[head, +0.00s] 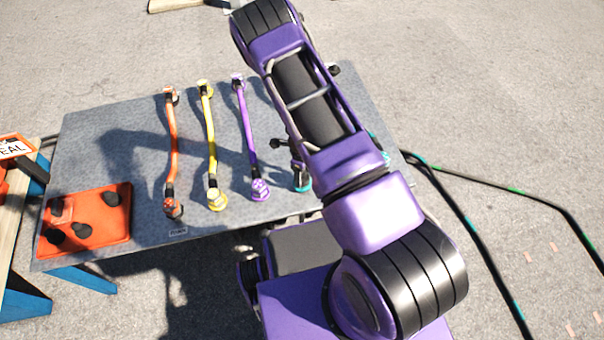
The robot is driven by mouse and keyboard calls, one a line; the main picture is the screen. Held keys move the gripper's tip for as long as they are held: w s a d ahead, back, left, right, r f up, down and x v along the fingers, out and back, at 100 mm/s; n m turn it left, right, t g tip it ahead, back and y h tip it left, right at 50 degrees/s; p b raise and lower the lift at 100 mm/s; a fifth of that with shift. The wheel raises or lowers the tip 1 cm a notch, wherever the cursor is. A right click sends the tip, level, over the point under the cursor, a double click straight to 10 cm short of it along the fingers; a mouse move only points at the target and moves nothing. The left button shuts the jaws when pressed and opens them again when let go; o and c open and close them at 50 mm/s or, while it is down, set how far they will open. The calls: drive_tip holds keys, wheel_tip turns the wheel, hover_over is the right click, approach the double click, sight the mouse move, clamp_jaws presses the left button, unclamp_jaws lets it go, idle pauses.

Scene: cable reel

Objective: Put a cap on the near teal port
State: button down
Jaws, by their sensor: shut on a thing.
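The near teal port (302,185) is at the table's near side, just left of my arm. It is partly visible below dark parts, and I cannot make out whether anything covers it. Small teal bits (386,158) also show right of my arm. Several black caps (111,198) sit on the orange tray (115,230) at the table's near left corner. My arm crosses the right part of the table and hides what lies under it. I cannot make out my gripper's fingers or what they hold.
An orange cable (173,145), a yellow cable (210,135) and a purple cable (246,125) lie side by side on the grey table (110,150). A bench with a sign (15,147) stands at the left. Black cables (470,225) run over the ground at the right.

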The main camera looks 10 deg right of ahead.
drive_tip(key=shift+f+b, duration=0.35)
drive_tip(key=shift+b, duration=0.05)
idle(0.4)
drive_tip(key=shift+c, duration=0.5)
unclamp_jaws()
drive_tip(key=shift+r, duration=0.1)
wheel_tip(320, 180, up, 17)
drive_tip(key=p, duration=0.4)
drive_tip(key=shift+r, duration=0.2)
